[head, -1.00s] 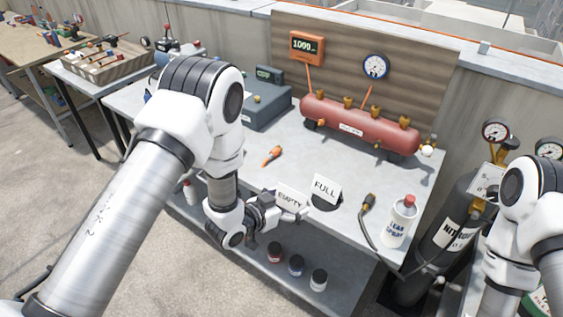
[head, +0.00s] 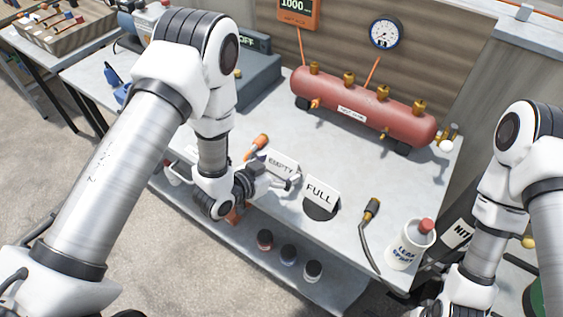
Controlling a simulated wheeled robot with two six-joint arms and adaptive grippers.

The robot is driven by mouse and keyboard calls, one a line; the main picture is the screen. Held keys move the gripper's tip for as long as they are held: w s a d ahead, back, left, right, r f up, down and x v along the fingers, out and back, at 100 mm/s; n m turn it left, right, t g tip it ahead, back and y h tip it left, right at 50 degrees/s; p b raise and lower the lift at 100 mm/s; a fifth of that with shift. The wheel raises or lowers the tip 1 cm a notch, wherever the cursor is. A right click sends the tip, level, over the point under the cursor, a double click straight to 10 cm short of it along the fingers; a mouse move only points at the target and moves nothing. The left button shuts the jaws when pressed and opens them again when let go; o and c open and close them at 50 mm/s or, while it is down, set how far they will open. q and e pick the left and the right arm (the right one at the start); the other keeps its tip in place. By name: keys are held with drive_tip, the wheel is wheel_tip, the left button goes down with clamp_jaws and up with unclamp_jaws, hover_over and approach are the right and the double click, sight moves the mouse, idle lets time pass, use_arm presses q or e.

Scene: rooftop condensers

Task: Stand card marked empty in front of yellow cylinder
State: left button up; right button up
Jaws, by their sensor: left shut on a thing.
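The white card marked EMPTY (head: 282,162) is in my left gripper (head: 284,185), which is shut on its lower part over the front of the workbench. A similar white card marked FULL (head: 321,190) stands on a dark round base on the bench, just right of my left gripper. No yellow cylinder shows clearly. A black cylinder with white lettering (head: 458,233) is partly visible beyond the bench's right end, behind my right arm.
Small jars (head: 288,254) sit on the lower shelf. Open floor (head: 180,270) lies in front.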

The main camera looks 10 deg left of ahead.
use_arm(q)
drive_tip(key=shift+s+f, duration=0.1)
drive_tip(key=shift+f, duration=0.45)
drive_tip(key=shift+d, duration=0.1)
drive_tip(key=o, duration=0.7)
drive_tip(key=shift+c, duration=0.2)
use_arm(e)
drive_tip(key=shift+w+f, duration=0.2)
drive_tip(key=shift+f, duration=0.25)
